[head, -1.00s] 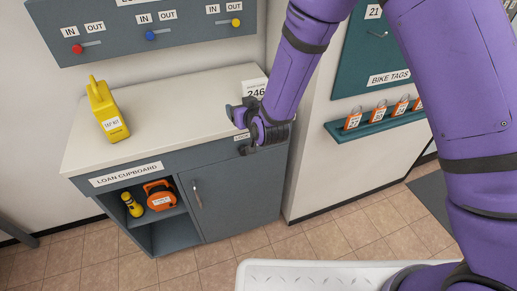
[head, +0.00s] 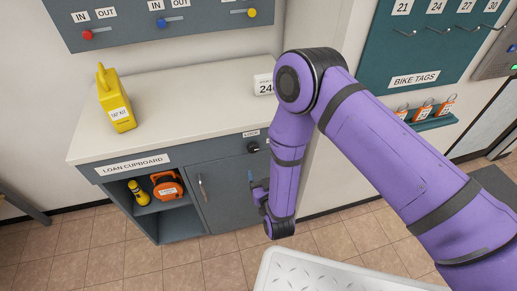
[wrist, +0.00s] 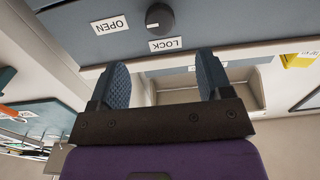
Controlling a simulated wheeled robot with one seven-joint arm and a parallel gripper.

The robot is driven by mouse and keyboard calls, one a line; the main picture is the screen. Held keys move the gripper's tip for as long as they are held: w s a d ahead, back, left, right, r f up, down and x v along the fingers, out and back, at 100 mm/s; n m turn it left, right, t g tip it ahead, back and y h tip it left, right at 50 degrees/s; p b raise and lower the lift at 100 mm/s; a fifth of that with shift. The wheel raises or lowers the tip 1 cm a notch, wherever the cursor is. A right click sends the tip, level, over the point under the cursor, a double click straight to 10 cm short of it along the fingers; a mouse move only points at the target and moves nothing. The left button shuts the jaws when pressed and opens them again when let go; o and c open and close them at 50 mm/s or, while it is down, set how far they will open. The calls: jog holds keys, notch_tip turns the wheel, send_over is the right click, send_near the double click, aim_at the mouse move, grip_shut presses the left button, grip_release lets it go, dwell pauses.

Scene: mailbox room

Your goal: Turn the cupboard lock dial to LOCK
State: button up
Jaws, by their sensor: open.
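The lock dial (head: 253,147) is a small black knob on the cupboard's upper front strip, at the right end. In the wrist view the dial (wrist: 159,17) shows upside down, with a LOCK label (wrist: 166,45) and an OPEN label (wrist: 109,25) near it. A pale mark on the knob points toward neither label clearly enough to tell. The loan cupboard (head: 222,190) has its grey door shut. My gripper (wrist: 158,80) is open and empty, its two fingers pointing toward the cupboard front, apart from the dial. In the head view my gripper (head: 257,190) is below and partly hidden by my arm.
A yellow jug (head: 117,108) and a 246 sign (head: 264,85) stand on the countertop (head: 190,100). The open shelf holds an orange case (head: 167,187) and a yellow torch (head: 138,193). A teal bike-tags board (head: 425,50) hangs at right.

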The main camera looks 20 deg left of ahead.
aim_at(254, 150)
jog(key=x, duration=1)
jog(key=shift+w+a, duration=0.1)
jog(key=shift+w, duration=0.15)
jog(key=c, duration=0.9)
